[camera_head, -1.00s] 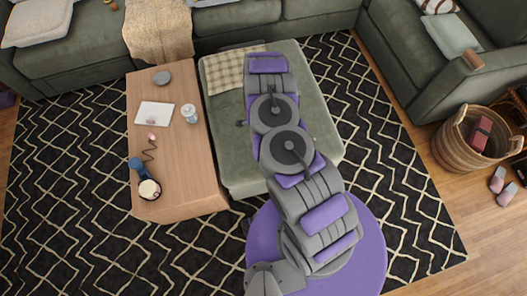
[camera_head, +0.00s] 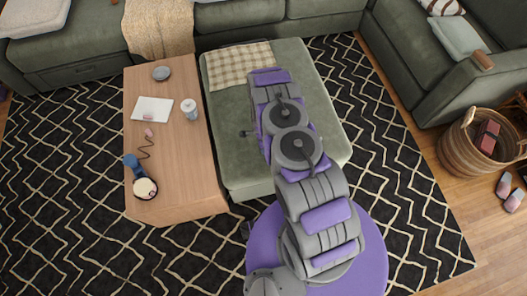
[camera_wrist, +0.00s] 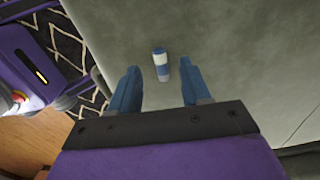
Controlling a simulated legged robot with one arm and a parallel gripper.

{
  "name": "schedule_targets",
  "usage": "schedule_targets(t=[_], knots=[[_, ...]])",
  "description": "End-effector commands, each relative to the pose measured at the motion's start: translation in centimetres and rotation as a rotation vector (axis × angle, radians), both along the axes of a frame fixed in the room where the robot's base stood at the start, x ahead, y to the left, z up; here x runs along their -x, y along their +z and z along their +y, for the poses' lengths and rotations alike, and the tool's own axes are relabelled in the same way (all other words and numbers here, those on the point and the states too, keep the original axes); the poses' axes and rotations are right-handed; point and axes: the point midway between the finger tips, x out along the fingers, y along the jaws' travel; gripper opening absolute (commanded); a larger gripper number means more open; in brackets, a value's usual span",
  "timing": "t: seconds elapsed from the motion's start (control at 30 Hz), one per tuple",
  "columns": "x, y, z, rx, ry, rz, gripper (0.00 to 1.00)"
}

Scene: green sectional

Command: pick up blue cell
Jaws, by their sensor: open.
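The blue cell (camera_wrist: 161,64) is a small cylinder with blue and white bands. In the wrist view it lies on the grey-green ottoman (camera_wrist: 230,50), just past the gap between my fingertips. My gripper (camera_wrist: 158,72) is open, with one blue finger on each side of that gap. The fingers do not hold the cell, and I cannot tell their height above the surface. In the head view my arm reaches over the ottoman (camera_head: 235,150) and the cell is not visible.
A wooden table (camera_head: 180,165) stands left of the ottoman, with a jar (camera_head: 189,109), a grey bowl (camera_head: 161,73) and a blue lamp (camera_head: 142,178). A checkered cloth (camera_head: 238,64) covers the ottoman's far end. A wicker basket (camera_head: 461,153) stands at the right.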

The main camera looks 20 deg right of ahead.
Motion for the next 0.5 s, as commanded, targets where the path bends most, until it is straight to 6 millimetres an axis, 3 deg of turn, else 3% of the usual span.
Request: schedule_targets(t=[0.03,0.2,0.43,0.5], knots=[[0.0,-1.2,-0.2,-0.002,-0.004,0.001,0.47],[0.0,-3.3,-0.3,-0.005,-0.003,0.0,0.47],[0.0,-3.5,0.3,0.004,-0.002,-0.001,0.47],[0.0,-3.5,0.4,0.006,-0.003,-0.001,0.42]])
